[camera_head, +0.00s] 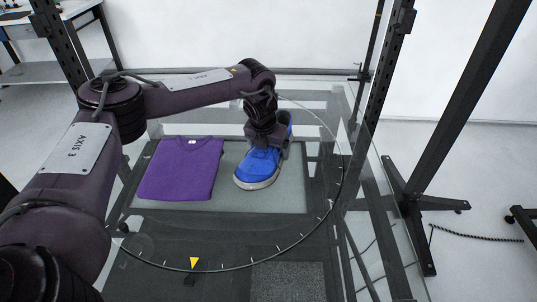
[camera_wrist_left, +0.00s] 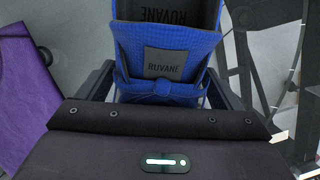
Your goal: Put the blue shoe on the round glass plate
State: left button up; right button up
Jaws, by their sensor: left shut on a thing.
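The blue shoe (camera_head: 258,167) has a pale sole and sits right of centre in the head view, its toe toward the front. My left gripper (camera_head: 267,143) comes down over it from above and is shut on its upper. In the left wrist view the shoe (camera_wrist_left: 165,92) lies between the two dark fingers (camera_wrist_left: 160,84), its laces and grey tongue label showing. The round glass plate (camera_head: 255,263) is clear, with tick marks and a yellow pointer at its front rim. Whether the shoe touches the surface below it cannot be told. My right gripper is not in view.
A folded purple shirt (camera_head: 181,168) lies left of the shoe on a grey mat (camera_head: 290,192); it also shows in the left wrist view (camera_wrist_left: 27,95). Dark frame posts (camera_head: 388,75) stand at the right. The plate's front part is clear.

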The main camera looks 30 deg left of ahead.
pick_arm(q)
jog(key=shift+f, duration=1.55)
jog(key=o, duration=1)
jog(key=shift+r, duration=0.1)
jog(key=b+v, duration=0.2)
jog(key=v, duration=1)
